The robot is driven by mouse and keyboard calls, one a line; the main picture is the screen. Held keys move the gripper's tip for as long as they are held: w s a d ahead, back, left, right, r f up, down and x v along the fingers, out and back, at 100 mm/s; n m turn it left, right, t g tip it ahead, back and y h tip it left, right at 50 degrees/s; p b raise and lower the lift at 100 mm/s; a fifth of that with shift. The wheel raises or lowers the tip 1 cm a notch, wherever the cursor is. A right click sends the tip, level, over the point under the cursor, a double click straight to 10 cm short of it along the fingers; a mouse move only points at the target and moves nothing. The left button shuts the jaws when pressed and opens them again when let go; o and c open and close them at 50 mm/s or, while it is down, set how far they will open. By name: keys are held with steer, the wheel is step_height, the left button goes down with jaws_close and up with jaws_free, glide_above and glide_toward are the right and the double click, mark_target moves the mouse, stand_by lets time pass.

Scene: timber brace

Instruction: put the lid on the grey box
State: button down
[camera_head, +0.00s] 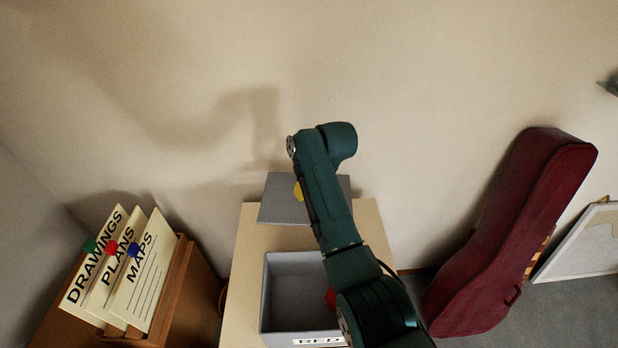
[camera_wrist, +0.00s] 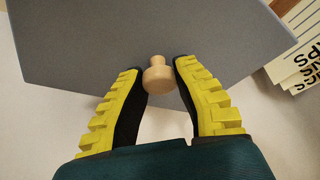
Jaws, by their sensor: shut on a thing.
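The grey box (camera_head: 266,300) stands open on the pale table, with a label reading RED on its front. A red object (camera_head: 331,298) shows inside it, partly hidden by my arm. The flat grey lid (camera_head: 278,208) is beyond the box in the head view, apart from its opening. In the wrist view the lid (camera_wrist: 90,45) has a round wooden knob (camera_wrist: 158,78). My gripper (camera_wrist: 160,72) is shut on this knob, its yellow-backed fingers on either side. In the head view my gripper (camera_head: 298,191) is mostly hidden behind my arm.
The table (camera_head: 243,260) has bare surface left of the box. A wooden file holder (camera_head: 178,290) with lettered cards (camera_head: 140,270) stands at left. A dark red instrument case (camera_head: 510,240) leans at right, near a framed board (camera_head: 590,245). The wall (camera_head: 430,90) is close behind.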

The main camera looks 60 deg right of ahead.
steer(key=s+a+r+p, duration=0.2)
steer(key=s+a+p, duration=0.2)
steer(key=a+p, duration=0.3)
steer(key=s+a+r+p, duration=0.2)
steer(key=s+a+p, duration=0.2)
steer(key=p, duration=0.8)
steer(key=s+a+r+n+p, duration=0.1)
steer(key=s+a+p, duration=0.3)
steer(key=a+p, duration=0.5)
steer(key=shift+s+a+r+p, duration=0.25)
steer(key=shift+a+r+p, duration=0.05)
steer(key=shift+r+p, duration=0.1)
steer(key=shift+f, duration=0.1)
steer(key=shift+f+b, duration=1.9)
steer(key=shift+f, duration=0.8)
steer(key=shift+f, duration=0.3)
steer(key=shift+f, duration=0.3)
